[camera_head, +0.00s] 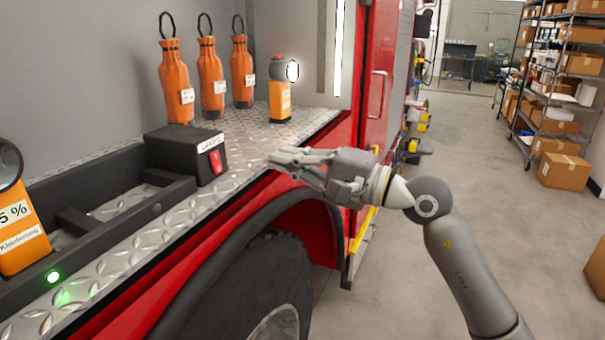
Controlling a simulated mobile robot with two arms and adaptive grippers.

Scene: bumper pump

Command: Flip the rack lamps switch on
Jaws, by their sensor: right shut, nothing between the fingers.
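The rack lamps switch is a red rocker (215,161) on the end face of a black box (180,146) with a white label on its top edge. The box stands on the metal tread-plate shelf (240,190). My right gripper (272,158) is shut and empty, with its fingers pointing left. In the picture it is to the right of the red rocker, with a gap between them. The writing on the label is too small to read surely. My left gripper is not in view.
A black rack (120,205) with a green light (53,277) and an orange lamp (22,235) is at the left. Several orange bottle-shaped items (176,80) and another orange lamp (279,95) stand behind. A red fender and tyre (250,285) lie below the shelf. Open floor is at the right.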

